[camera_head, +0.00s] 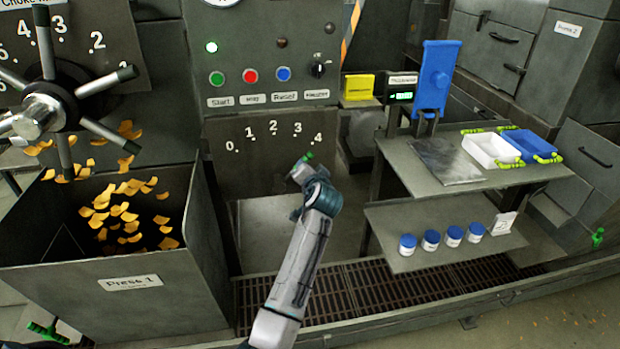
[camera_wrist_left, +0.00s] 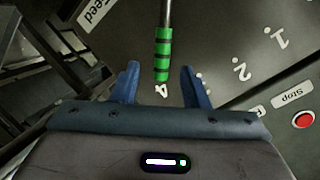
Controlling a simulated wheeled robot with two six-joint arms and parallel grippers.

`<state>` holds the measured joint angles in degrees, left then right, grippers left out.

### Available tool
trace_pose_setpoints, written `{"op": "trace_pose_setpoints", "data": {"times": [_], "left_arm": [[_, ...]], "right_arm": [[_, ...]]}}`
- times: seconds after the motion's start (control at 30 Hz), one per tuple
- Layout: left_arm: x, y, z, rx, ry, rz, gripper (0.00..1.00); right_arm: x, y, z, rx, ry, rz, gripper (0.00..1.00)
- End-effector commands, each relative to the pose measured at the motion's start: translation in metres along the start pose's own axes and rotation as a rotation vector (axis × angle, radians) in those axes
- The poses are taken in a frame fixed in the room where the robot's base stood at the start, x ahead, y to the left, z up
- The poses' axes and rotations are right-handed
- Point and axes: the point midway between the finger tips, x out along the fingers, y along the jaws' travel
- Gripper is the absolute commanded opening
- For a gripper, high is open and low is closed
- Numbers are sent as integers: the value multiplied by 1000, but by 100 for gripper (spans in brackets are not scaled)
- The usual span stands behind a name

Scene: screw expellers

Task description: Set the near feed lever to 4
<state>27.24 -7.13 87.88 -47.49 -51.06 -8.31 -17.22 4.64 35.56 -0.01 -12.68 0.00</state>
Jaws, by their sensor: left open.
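The feed lever has a metal rod with a green, dark-banded handle (camera_wrist_left: 163,55). In the left wrist view its end points toward the "4" mark, with a "Feed" label at upper left. In the head view a bit of green handle (camera_head: 309,155) shows just below the "4" of the 0-to-4 scale (camera_head: 273,130); the rest is hidden by my arm. My left gripper (camera_wrist_left: 160,68) is open, its two blue fingers on either side of the handle end, with gaps visible. It also shows in the head view (camera_head: 305,165). My right gripper is not in view.
Start, stop and reset buttons (camera_head: 250,76) sit above the scale. A spoked choke wheel (camera_head: 45,110) and the Press 1 bin (camera_head: 110,290) with orange flakes are at left. A shelf (camera_head: 400,155) with a white tray (camera_head: 490,150) stands at right. Floor grating (camera_head: 400,285) lies below.

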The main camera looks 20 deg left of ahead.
Motion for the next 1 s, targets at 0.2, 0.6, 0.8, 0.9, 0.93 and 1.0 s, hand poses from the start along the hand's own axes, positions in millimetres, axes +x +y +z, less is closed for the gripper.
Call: {"op": "trace_pose_setpoints", "data": {"times": [0.2,0.6,0.8,0.9,0.93,1.0], "left_arm": [[-26,1,0,0,0,0,41],[-31,0,0,1,-1,-1,41],[-30,3,3,3,-2,5,41],[-24,22,19,16,-13,38,41],[-22,32,28,22,-19,55,41],[-15,62,55,38,-36,109,41]], "right_arm": [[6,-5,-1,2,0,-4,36],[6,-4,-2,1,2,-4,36],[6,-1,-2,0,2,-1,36],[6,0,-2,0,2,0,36],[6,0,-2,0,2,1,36],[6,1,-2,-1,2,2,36]]}}
